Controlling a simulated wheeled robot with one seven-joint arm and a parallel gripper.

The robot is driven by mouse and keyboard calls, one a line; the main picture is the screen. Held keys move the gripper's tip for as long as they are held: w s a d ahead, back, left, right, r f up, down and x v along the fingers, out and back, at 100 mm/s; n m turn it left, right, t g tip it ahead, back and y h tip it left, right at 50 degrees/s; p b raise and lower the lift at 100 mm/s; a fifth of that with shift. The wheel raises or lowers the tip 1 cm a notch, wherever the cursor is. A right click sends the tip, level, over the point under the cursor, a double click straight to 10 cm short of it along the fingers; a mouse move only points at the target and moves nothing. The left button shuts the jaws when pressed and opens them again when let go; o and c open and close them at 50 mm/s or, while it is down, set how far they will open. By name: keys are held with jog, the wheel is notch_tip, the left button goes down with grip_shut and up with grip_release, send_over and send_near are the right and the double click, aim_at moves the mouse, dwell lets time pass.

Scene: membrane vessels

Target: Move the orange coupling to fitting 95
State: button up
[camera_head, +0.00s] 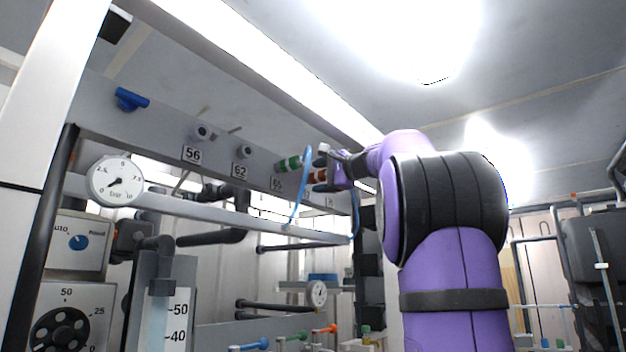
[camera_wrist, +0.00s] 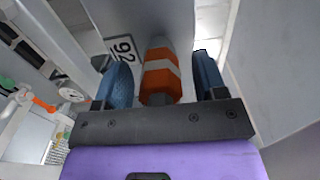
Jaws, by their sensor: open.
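The orange coupling (camera_wrist: 160,82) has a white band and sits between the two blue fingers of my gripper (camera_wrist: 163,72) in the wrist view. A gap shows on each side of it, so the fingers are open around it and apart from it. It is on the panel beside a number plate (camera_wrist: 122,49) that seems to read 92. In the head view my gripper (camera_head: 332,165) is at the panel's far end, with the orange-red coupling (camera_head: 317,176) just beside it. I cannot make out a plate reading 95; my arm hides part of the far end.
A green coupling (camera_head: 289,163) with a blue hose (camera_head: 301,190) sits left of my gripper near plate 65 (camera_head: 277,183). Bare fittings 56 (camera_head: 203,132) and 62 (camera_head: 246,151) are further left. A rail (camera_head: 220,208) and dark pipes run below.

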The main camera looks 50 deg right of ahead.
jog(key=shift+c, duration=0.2)
grip_shut()
jog(key=shift+s, duration=0.1)
jog(key=shift+s+d, duration=0.15)
jog(key=shift+s, duration=1.3)
jog(key=shift+s+d, duration=0.1)
jog(key=shift+s, duration=1.35)
